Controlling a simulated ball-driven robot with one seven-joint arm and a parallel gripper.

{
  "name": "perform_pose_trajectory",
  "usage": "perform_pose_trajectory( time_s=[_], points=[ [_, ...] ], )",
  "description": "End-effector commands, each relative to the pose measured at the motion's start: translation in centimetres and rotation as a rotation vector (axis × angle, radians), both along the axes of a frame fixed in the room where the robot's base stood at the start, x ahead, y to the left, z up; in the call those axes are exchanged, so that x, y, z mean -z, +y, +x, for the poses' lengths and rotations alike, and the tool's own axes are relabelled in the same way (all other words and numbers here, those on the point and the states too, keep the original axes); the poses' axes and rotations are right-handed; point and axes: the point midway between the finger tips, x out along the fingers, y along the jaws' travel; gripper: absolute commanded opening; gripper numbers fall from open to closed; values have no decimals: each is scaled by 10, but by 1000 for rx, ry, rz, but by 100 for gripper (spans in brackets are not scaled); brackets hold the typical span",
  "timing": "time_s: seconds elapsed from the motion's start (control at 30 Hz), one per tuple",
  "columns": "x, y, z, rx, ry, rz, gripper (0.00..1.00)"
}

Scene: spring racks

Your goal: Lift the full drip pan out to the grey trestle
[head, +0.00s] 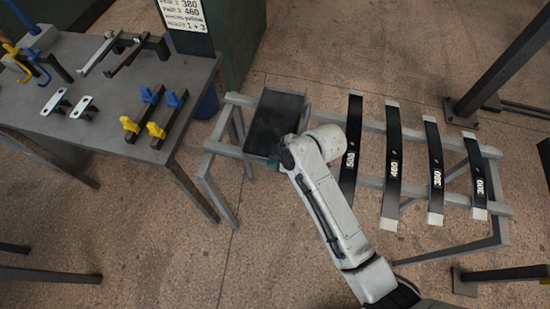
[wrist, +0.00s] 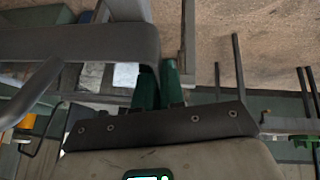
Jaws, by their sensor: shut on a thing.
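The drip pan (head: 274,122) is a dark rectangular tray over the left end of the grey trestle (head: 223,148), left of the springs. I cannot tell whether it rests on the rails or hangs just above them; its contents are too dark to make out. My gripper (head: 273,163) is at the pan's near edge, mostly hidden by my wrist. In the wrist view its green fingers (wrist: 160,72) are close together at the edge of a grey body (wrist: 75,45), likely the pan. It is shut on the pan.
Several black leaf springs with number labels (head: 393,168) lie across the trestle to the right. A grey workbench (head: 95,125) with yellow-and-blue clamps (head: 142,116) stands at left. A blue bin (head: 207,104) and a dark green cabinet (head: 238,45) are behind. Floor is clear front left.

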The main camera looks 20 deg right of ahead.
Motion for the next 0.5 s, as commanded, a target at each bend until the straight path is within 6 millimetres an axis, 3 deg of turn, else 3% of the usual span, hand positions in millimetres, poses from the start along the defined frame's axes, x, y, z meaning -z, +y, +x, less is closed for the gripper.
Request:
perform_pose_trajectory(
  time_s=[0.4,0.43,0.5],
  points=[
    [3,0,1,0,-4,0,0],
    [3,0,1,0,-4,0,11],
    [3,0,1,0,-2,0,18]
  ],
)
